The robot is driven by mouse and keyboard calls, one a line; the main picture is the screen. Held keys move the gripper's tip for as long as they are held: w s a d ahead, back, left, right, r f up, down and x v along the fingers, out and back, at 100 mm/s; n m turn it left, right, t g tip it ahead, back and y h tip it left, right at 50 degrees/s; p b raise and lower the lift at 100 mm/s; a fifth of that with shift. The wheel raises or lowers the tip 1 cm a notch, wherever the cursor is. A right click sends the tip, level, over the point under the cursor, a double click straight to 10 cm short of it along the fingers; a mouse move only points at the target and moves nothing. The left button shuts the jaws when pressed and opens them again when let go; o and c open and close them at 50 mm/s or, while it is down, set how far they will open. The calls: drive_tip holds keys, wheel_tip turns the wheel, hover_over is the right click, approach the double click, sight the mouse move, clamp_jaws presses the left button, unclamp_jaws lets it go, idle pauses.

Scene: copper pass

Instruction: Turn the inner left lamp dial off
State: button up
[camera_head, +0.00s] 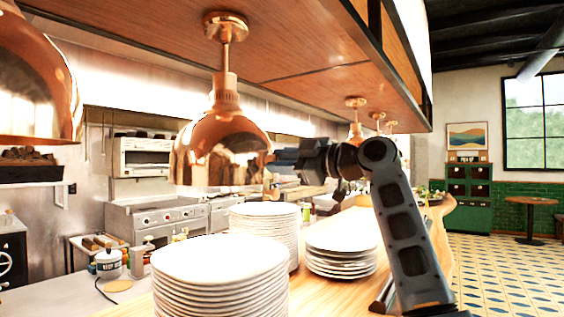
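A copper heat lamp (222,150) hangs from the wooden canopy in the middle of the view, with a ribbed neck above its dome. A larger copper lamp (35,75) is cut off at the left edge. Smaller copper lamps (355,132) hang farther back, partly behind my arm. I cannot make out any lamp dial clearly. My gripper (276,163) points left at the lower right side of the middle lamp's dome. I cannot tell whether it touches the dome, and its fingers are too small and dark to read.
Tall stacks of white plates (220,258) stand on the wooden counter below the lamp, with another plate stack (340,243) to the right. The wooden canopy (290,50) runs overhead. A steel range (160,218) stands behind. Open tiled floor lies to the right.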

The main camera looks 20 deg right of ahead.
clamp_jaws()
drive_tip(key=shift+m, duration=0.3)
drive_tip(key=m+p, duration=0.3)
drive_tip(key=m, duration=1.4)
drive_tip(key=shift+a+m+t, duration=0.1)
drive_tip(key=shift+m+t, duration=0.2)
drive_tip(key=shift+p, duration=0.3)
drive_tip(key=o, duration=0.5)
unclamp_jaws()
